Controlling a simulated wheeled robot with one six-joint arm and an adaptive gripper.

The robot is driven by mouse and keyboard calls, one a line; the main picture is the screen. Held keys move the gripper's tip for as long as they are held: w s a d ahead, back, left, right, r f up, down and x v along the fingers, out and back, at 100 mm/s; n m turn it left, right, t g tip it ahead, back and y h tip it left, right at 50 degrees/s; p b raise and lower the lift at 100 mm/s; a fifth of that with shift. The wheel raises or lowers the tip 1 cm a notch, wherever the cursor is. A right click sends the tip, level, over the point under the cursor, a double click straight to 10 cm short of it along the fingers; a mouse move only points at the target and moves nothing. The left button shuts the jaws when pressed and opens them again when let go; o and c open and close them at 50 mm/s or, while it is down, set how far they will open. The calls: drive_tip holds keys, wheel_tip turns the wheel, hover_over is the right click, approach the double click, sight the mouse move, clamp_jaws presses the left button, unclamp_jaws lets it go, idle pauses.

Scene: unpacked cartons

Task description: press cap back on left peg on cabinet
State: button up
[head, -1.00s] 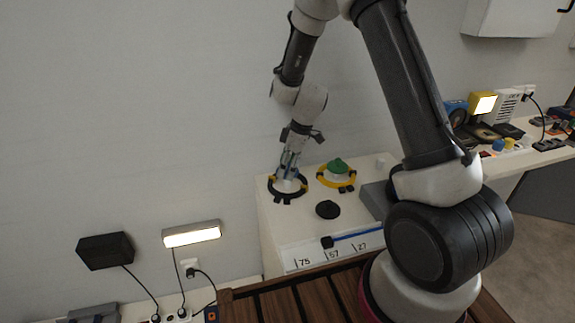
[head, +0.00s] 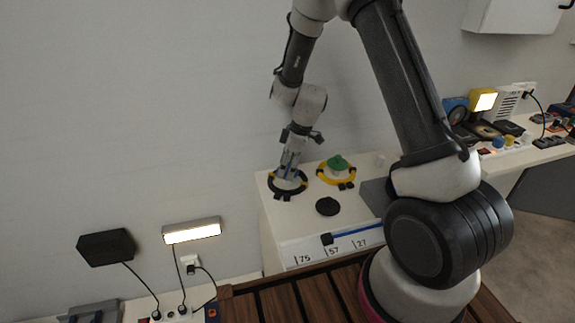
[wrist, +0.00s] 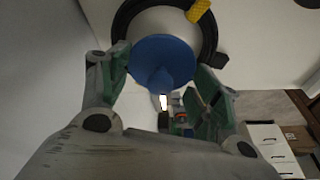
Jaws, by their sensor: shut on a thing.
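My gripper (head: 288,174) points down at the left ring on the white cabinet (head: 287,228). In the wrist view its two green-padded fingers (wrist: 160,88) are shut on a blue cap (wrist: 163,58), a round disc with a pointed knob. The cap is in front of the white left peg (wrist: 160,21), which stands inside a black ring (head: 275,190). I cannot tell whether the cap touches the peg or is seated. The right peg has a green cap (head: 338,162) on it, inside a yellow ring (head: 337,182).
A black round disc (head: 327,206) lies on the cabinet top in front of the rings. A blue bar slider (head: 358,232) and number labels are on its front. A wooden slatted surface (head: 300,300) is in front. A lit lamp (head: 192,231) and a black box (head: 106,247) are at left.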

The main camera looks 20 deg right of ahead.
drive_tip(key=shift+f, duration=0.2)
drive_tip(key=o, duration=1.1)
drive_tip(key=shift+o, duration=0.2)
drive_tip(key=shift+r, duration=0.15)
drive_tip(key=shift+r, duration=3.4)
clamp_jaws()
